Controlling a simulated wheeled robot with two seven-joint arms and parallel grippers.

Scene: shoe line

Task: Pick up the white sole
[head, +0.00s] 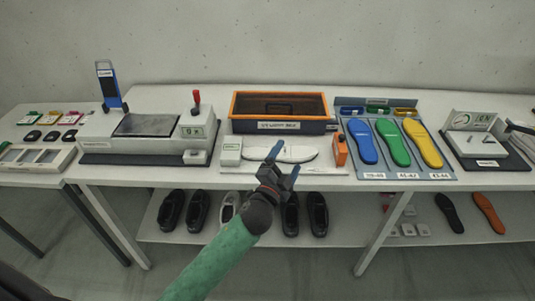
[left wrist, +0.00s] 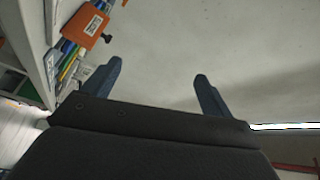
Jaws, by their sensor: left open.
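The white sole (head: 292,153) lies on a flat white board (head: 232,168) near the front middle of the table in the head view. My left gripper (head: 284,164) is open and empty. In the head view its fingers overlap the front edge of the sole, and I cannot tell whether they touch it. In the left wrist view the two blue fingers of my left gripper (left wrist: 158,82) stand wide apart with nothing between them. The sole does not show clearly in that view. My right gripper is in neither view.
An orange-rimmed bin (head: 279,108) is behind. Blue, green and yellow insoles (head: 394,144) lie to the right. A grey machine (head: 150,134) stands left. Black shoes (head: 197,211) sit on the lower shelf.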

